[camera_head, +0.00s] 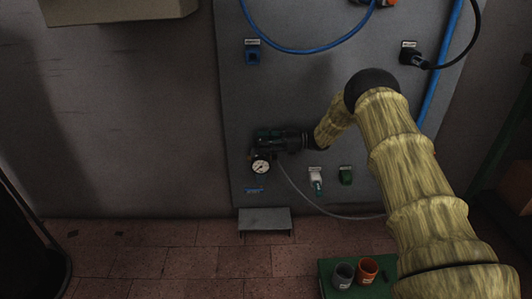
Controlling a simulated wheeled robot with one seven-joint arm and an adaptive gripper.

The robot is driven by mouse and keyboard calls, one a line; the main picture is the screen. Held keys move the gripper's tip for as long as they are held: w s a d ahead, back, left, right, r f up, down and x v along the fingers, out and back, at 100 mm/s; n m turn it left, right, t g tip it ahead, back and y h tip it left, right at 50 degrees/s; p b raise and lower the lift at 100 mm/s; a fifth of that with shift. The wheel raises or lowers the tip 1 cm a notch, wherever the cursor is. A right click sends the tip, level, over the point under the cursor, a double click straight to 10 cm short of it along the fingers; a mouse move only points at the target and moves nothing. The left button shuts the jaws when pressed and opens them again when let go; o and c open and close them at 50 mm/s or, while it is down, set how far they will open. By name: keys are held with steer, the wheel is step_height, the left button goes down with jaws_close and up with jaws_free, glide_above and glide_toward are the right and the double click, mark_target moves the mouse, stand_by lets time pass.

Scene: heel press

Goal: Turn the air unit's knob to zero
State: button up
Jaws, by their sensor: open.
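The air unit shows in the head view by its round white-faced pressure gauge (261,165), low on the left side of the grey wall panel. My arm reaches in from the right, and my dark gripper (272,139) points left, just above the gauge. The gripper is open, but its fingers are dark and small against the unit's dark body. The knob cannot be told apart from the gripper here. I cannot tell whether the fingers touch or surround it. The gauge needle is too small to read.
A grey hose hangs below. A small grey shelf (265,219) juts out underneath. A green surface holds two cups (367,268) near my arm.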

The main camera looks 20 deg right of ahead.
steer(key=shift+a+t, duration=0.1)
steer(key=shift+t, duration=0.4)
steer(key=shift+s+m+t+h+b, duration=0.1)
steer(key=shift+m+t+h+b, duration=0.55)
steer(key=shift+m+t, duration=0.85)
steer(key=m+t+h+b, duration=0.1)
steer(key=t, duration=0.1)
steer(key=m+t+h+b, duration=0.1)
steer(key=t+h, duration=0.1)
steer(key=shift+s+a+f+m, duration=0.15)
steer(key=shift+m, duration=0.25)
steer(key=m+t+h+b, duration=0.3)
steer(key=m+h+b, duration=0.1)
steer(key=h, duration=0.1)
steer(key=shift+s+a+t+h+b, duration=0.1)
steer(key=shift+a+t+h+b, duration=0.15)
steer(key=shift+t+b, duration=0.15)
steer(key=shift+a+m+t+h+b, duration=0.1)
steer(key=shift+m+t+h+b, duration=0.6)
steer(key=shift+m+h+b, duration=1.5)
